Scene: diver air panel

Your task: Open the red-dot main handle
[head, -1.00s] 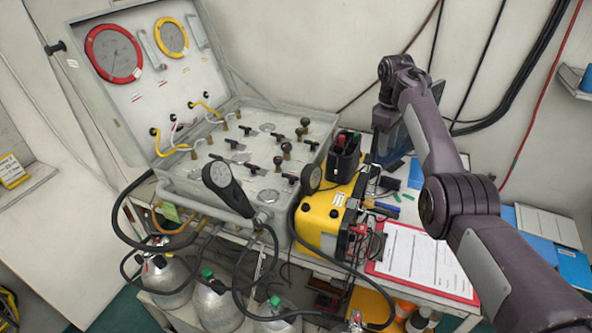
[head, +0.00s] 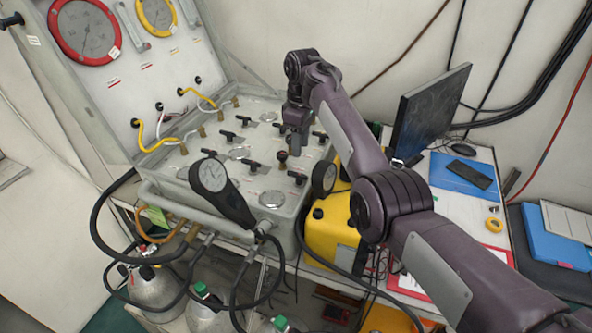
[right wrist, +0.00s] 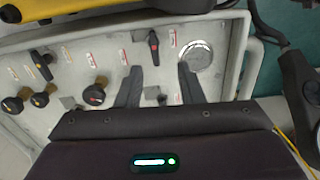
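The light grey air panel (head: 262,182) carries several black handles and round knobs. My right gripper (head: 296,150) points down over its right part; it also shows in the right wrist view (right wrist: 160,70) with its two dark fingers apart and nothing between them. Just beyond the fingertips there, a black lever handle (right wrist: 153,48) has a small reddish mark; I cannot tell if it is a dot. In the head view, no red dot is discernible. My left gripper is not in view.
Hoses hang in front.

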